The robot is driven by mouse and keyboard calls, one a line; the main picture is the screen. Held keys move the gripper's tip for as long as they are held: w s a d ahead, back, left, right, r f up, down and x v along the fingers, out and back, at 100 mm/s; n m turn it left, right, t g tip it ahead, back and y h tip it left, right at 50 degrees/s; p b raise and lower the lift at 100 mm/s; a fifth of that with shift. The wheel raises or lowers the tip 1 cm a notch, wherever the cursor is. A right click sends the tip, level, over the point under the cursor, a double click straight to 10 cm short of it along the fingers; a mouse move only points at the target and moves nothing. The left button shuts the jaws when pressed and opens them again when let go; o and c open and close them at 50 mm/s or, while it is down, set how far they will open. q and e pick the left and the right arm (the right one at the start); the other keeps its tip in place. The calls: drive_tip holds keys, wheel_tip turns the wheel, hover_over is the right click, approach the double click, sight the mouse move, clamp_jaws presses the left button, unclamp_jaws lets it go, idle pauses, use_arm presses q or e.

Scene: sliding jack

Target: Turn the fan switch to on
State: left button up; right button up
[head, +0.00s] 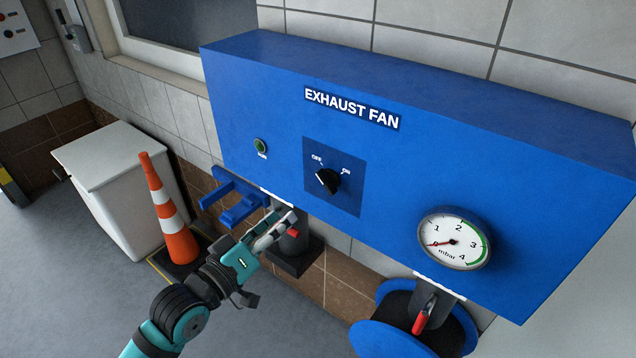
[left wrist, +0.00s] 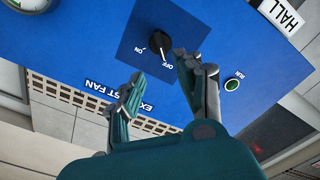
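The fan switch (head: 328,181) is a black rotary knob on a dark blue square plate, under the "EXHAUST FAN" label on the blue box. OFF is printed at its upper left and ON at its upper right. In the left wrist view the knob (left wrist: 160,43) seems to point toward OFF. My left gripper (head: 280,226) is below and left of the knob in the head view, apart from it. In the left wrist view its two fingers (left wrist: 158,66) are spread, with nothing between them and the knob just beyond. My right gripper is not in view.
A green lamp (head: 260,146) is left of the switch and a pressure gauge (head: 453,240) lower right. A blue bracket (head: 240,208) and a red-handled valve lever (head: 423,317) stick out below the box. A traffic cone (head: 168,214) and white bin (head: 112,180) stand at left.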

sight(324, 185)
use_arm(q)
drive_tip(key=p+x, duration=0.1)
drive_tip(key=x, duration=1.1)
drive_tip(key=shift+a+p, duration=0.1)
drive_tip(key=shift+p, duration=0.3)
drive_tip(key=shift+w+d, duration=0.35)
drive_tip(key=shift+w, duration=0.15)
clamp_jaws()
